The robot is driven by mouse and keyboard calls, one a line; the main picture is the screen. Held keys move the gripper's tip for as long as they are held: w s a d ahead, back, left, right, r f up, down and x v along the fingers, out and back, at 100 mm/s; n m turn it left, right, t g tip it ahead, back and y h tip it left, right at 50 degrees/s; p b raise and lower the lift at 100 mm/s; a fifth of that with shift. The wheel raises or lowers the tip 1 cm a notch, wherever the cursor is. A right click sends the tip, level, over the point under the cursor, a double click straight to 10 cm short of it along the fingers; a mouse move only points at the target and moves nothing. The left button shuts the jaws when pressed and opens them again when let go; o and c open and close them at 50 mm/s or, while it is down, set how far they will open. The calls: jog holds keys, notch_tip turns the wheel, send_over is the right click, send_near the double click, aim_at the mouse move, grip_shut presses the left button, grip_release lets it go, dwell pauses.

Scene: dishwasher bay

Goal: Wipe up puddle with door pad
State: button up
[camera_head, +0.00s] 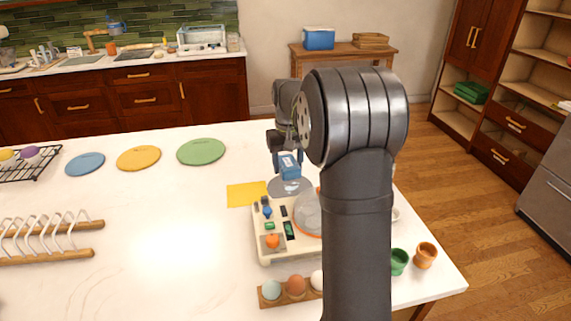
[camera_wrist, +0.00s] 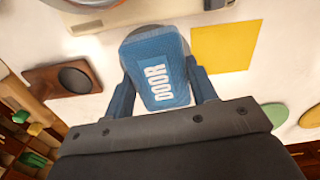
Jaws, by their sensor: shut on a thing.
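My gripper (camera_wrist: 162,82) is shut on the door pad (camera_wrist: 158,70), a blue block with a white label reading DOOR, with one finger at each side. In the head view the door pad (camera_head: 289,164) hangs below my gripper (camera_head: 287,152), close over the counter.
A yellow square cloth (camera_head: 247,194) lies left of the patch. A cream tray (camera_head: 268,248) with small items stands in front, partly behind my arm. An egg holder (camera_head: 270,301) and cups (camera_head: 426,255) are near the front edge. Plates (camera_head: 201,151) lie at the back left.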

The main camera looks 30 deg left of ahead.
send_near(285, 189)
jog(key=w+d+r, duration=0.2)
jog(key=w+d, duration=0.2)
jog(key=shift+w+d+f, duration=0.1)
jog(key=shift+w+f, duration=0.05)
jog(key=shift+f, duration=1.2)
jog(key=shift+w+d+f, duration=0.15)
jog(key=shift+f, duration=1.2)
jog(key=shift+w+d+f, duration=0.1)
jog(key=shift+w+f, duration=0.05)
jog(key=shift+f, duration=1.2)
jog(key=shift+s+a+f, duration=0.35)
jog(key=shift+s+a, duration=0.15)
jog(key=shift+a, duration=0.05)
jog(key=shift+c, duration=0.3)
jog(key=shift+s+a, duration=2)
jog(key=shift+s, duration=0.05)
jog(key=w+d, duration=0.5)
jog(key=shift+s+a, duration=2.35)
jog(key=shift+w+d, duration=2.45)
notch_tip(285, 189, up, 8)
